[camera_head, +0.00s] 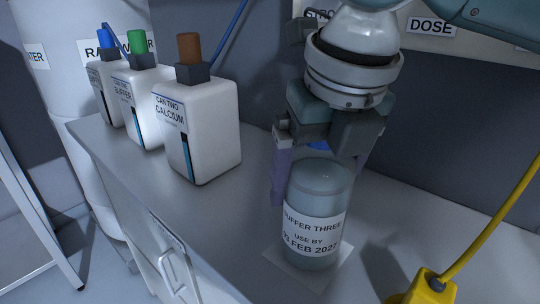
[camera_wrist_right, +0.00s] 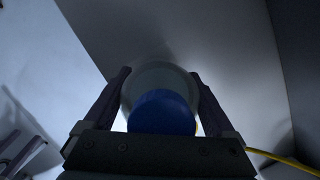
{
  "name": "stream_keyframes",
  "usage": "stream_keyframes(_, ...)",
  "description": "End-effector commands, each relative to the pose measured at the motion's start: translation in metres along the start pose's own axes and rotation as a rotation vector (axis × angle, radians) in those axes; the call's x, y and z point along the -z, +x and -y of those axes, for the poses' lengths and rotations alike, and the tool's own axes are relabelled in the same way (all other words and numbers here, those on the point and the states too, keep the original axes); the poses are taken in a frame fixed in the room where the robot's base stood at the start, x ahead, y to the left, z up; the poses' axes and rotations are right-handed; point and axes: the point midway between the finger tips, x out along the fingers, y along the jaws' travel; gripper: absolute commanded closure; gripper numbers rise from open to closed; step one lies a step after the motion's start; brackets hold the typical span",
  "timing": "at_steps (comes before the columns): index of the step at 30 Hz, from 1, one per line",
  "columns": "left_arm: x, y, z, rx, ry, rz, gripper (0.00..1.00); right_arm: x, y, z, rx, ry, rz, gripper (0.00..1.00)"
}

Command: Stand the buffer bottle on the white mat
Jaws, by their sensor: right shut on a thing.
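The buffer bottle (camera_head: 315,215) is a clear grey-teal cylinder with a white label reading "BUFFER THREE, USE BY 23 FEB 2027" and a blue cap. It is upright over the white mat (camera_head: 284,266) on the counter; I cannot tell whether its base touches the mat. My right gripper (camera_head: 321,180) comes down from above with its fingers on either side of the bottle, shut on it. In the right wrist view the blue cap (camera_wrist_right: 162,112) sits between the two fingers. My left gripper is not in view.
White cans with blue, green and brown caps stand at the back left, including the calcium can (camera_head: 210,130). A yellow box (camera_head: 425,290) with a yellow cable is at the front right. The counter (camera_head: 215,225) left of the mat is clear.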

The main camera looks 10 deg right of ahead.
Motion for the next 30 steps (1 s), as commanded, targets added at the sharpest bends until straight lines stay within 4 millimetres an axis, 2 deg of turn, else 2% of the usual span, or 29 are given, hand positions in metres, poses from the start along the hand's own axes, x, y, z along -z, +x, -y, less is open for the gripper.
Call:
stream_keyframes(2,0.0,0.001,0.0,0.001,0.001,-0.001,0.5,0.002,0.007,0.0,-0.001,0.0,0.002,1.0)
stream_keyframes(13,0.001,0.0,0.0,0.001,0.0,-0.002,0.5,0.002,0.01,0.0,0.0,-0.001,0.003,1.0)
stream_keyframes(14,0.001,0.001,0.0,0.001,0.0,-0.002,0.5,0.003,0.01,0.0,0.001,-0.001,0.0,0.07)
stream_keyframes(15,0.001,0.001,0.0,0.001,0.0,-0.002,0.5,0.003,0.01,0.0,0.001,-0.001,0.001,0.02)
stream_keyframes(25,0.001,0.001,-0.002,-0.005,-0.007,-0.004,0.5,0.001,0.006,0.0,-0.001,-0.001,0.003,0.0)
stream_keyframes(30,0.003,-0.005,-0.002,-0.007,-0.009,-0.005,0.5,0.0,-0.022,0.0,-0.001,-0.002,0.005,0.0)
